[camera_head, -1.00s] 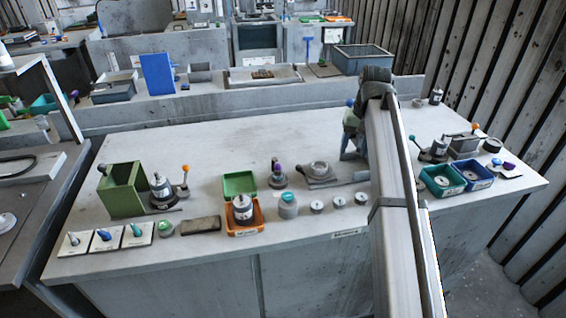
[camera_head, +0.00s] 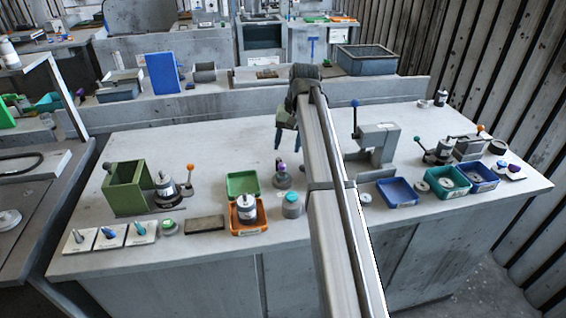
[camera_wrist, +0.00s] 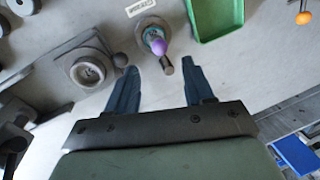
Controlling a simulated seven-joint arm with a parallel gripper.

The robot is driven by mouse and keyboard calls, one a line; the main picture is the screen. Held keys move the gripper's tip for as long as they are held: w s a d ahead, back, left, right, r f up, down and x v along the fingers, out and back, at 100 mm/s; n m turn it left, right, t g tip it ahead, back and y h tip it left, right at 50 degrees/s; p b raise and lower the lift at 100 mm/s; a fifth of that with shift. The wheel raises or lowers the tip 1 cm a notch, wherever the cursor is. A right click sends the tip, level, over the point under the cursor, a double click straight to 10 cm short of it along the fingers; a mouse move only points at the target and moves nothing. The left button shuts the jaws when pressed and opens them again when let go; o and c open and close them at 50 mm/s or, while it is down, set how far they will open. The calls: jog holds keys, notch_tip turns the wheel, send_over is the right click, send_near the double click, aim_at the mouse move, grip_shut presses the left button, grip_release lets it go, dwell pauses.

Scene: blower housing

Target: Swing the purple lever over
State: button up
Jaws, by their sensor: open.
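The purple lever (camera_head: 282,166) stands on a round grey base (camera_head: 282,181) near the middle of the bench. In the wrist view its purple knob (camera_wrist: 158,46) shows on the round base, beyond the fingertips and roughly between them. A short grey rod end lies beside the knob. My gripper (camera_head: 286,143) is open and empty, above the bench and behind the lever in the head view. In the wrist view both gripper fingers (camera_wrist: 160,70) are apart, and neither visibly touches the lever. My arm hides the bench just right of the lever.
A green tray (camera_head: 242,183) and an orange tray (camera_head: 258,226) stand left of the lever. A grey fixture with a round boss (camera_wrist: 87,71) is beside it in the wrist view. A blue-knobbed press (camera_head: 375,150) stands right of my arm. The bench's back left is clear.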

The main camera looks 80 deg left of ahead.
aim_at(283, 164)
jog(key=f, duration=0.2)
jog(key=s+f, duration=0.1)
jog(key=f, duration=0.4)
jog(key=shift+s+a+f, duration=0.15)
jog(key=shift+f, duration=0.1)
grip_shut()
dwell(0.3)
